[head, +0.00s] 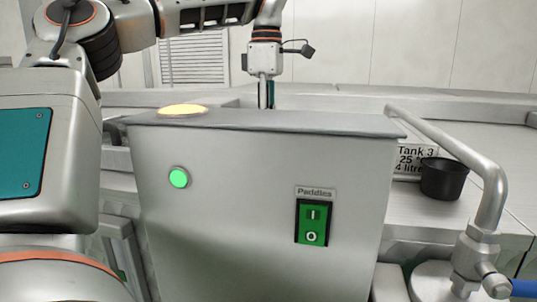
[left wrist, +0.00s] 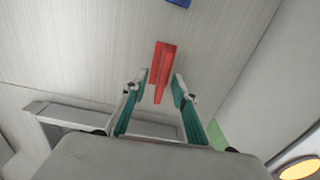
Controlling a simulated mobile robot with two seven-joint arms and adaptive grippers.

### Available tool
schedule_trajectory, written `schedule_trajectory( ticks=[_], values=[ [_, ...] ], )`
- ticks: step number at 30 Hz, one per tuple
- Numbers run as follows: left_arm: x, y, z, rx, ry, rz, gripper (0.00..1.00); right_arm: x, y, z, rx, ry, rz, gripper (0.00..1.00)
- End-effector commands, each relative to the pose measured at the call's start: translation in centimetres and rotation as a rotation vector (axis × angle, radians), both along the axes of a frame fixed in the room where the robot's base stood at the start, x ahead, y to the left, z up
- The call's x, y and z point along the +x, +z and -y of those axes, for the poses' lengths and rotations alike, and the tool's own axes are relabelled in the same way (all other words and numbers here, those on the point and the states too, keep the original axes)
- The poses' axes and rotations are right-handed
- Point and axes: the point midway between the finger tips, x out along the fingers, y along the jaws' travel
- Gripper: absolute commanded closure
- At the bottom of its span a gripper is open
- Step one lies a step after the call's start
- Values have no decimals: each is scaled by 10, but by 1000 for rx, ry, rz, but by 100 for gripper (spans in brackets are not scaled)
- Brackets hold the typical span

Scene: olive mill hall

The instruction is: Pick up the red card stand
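The red card stand (left wrist: 163,62) shows in the left wrist view as a narrow red piece on a pale surface. My left gripper (left wrist: 159,84) is open, with its two teal-sided fingers apart. The near end of the red stand shows between the fingers, with a gap on each side. In the head view my left gripper (head: 266,96) points down behind the metal cabinet, whose top edge hides its tips. The red stand is hidden in the head view. My right gripper is not in view.
The metal cabinet (head: 240,215) with a green button and a Paddles switch stands in front. A bent pipe (head: 450,145), a black cup (head: 444,178) and a Tank 3 sign (head: 412,155) are at right. The left wrist view shows a blue piece (left wrist: 179,2) and a green piece (left wrist: 216,136).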

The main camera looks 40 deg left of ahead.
Motion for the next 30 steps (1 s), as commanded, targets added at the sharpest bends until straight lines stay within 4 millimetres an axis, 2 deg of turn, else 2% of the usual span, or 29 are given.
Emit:
schedule_trajectory(
  ticks=[12,22,25,30],
  values=[
    [-7,-48,-1,-2,-1,0,72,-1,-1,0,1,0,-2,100],
    [-7,-54,-1,0,2,4,72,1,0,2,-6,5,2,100],
    [-7,-54,-1,0,2,4,98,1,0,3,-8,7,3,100],
    [-7,-53,-1,0,2,4,100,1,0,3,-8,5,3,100]
  ],
)
